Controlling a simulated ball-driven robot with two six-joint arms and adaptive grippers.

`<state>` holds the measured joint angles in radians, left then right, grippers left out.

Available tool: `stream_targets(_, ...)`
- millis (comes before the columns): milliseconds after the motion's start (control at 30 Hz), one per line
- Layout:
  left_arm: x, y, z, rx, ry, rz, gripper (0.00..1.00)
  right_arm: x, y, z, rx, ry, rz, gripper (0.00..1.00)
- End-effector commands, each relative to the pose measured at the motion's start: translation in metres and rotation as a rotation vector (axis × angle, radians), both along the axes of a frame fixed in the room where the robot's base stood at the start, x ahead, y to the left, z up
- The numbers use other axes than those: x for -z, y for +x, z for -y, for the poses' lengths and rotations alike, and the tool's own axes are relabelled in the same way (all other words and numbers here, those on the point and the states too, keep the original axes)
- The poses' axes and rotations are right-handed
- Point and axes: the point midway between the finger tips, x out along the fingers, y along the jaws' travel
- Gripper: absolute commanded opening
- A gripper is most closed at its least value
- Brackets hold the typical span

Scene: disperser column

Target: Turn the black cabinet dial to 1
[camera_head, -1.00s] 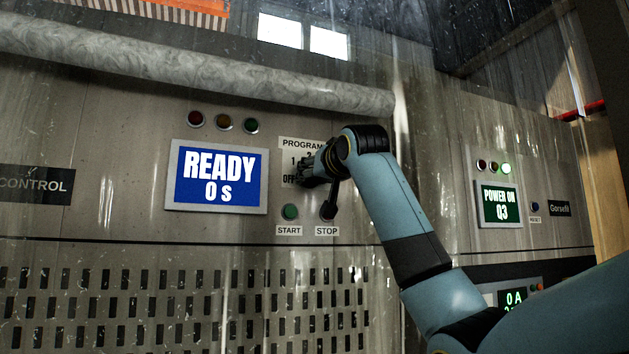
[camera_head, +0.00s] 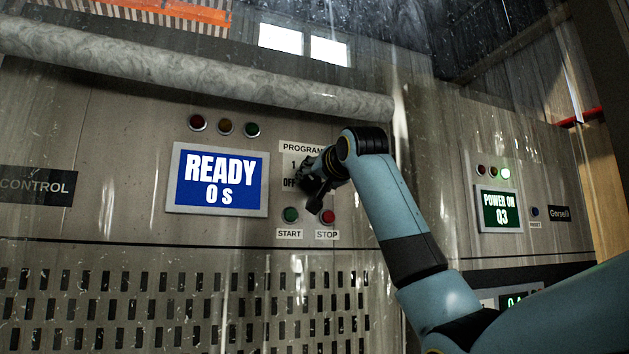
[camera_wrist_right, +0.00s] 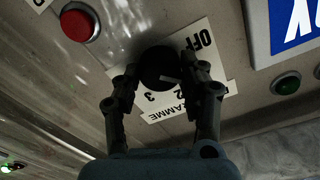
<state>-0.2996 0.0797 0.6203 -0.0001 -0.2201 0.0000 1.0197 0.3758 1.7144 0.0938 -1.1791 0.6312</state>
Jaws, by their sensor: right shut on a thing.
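The black dial (camera_wrist_right: 157,66) sits on a white program label (camera_wrist_right: 224,92) on the cabinet. My right gripper (camera_wrist_right: 163,78) is shut on the dial, one finger on each side of it. A short white mark on the dial points toward the right-hand finger in the wrist view. OFF, 2 and 3 show around it there; the 1 is hidden by the finger. My left gripper is out of view.
A green start button (camera_head: 290,214) and a red stop button (camera_head: 327,216) sit just below the dial. A blue screen (camera_head: 218,180) left of it reads READY 0 s. A thick pipe (camera_head: 200,72) runs above. A second panel (camera_head: 500,209) is at the right.

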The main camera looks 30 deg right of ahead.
Motion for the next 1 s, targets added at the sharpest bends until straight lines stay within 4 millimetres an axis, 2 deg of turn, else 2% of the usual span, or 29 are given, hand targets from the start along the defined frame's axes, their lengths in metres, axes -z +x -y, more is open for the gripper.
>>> stream_targets(100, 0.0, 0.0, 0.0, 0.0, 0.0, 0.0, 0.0, 0.0, 0.0, 0.0, 0.0, -0.001, 0.0, 0.1)
stream_targets(133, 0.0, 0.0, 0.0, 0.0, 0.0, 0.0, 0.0, 0.0, 0.0, 0.0, 0.0, -0.001, 0.0, 0.46)
stream_targets(300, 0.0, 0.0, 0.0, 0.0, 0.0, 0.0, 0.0, 0.0, 0.0, 0.0, 0.0, -0.001, 0.0, 0.65)
stream_targets(533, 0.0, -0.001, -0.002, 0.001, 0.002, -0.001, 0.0, 0.0, 0.0, 0.0, 0.0, -0.001, 0.0, 0.65)
stream_targets(667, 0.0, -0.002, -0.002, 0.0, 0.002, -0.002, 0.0, 0.0, -0.009, -0.002, 0.0, -0.002, 0.0, 0.65)
stream_targets(767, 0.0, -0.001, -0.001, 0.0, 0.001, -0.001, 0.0, 0.0, -0.025, -0.006, 0.0, -0.004, 0.0, 0.65)
stream_targets(1000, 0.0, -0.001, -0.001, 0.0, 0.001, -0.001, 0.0, 0.0, -0.078, -0.018, 0.0, -0.006, 0.002, 0.65)
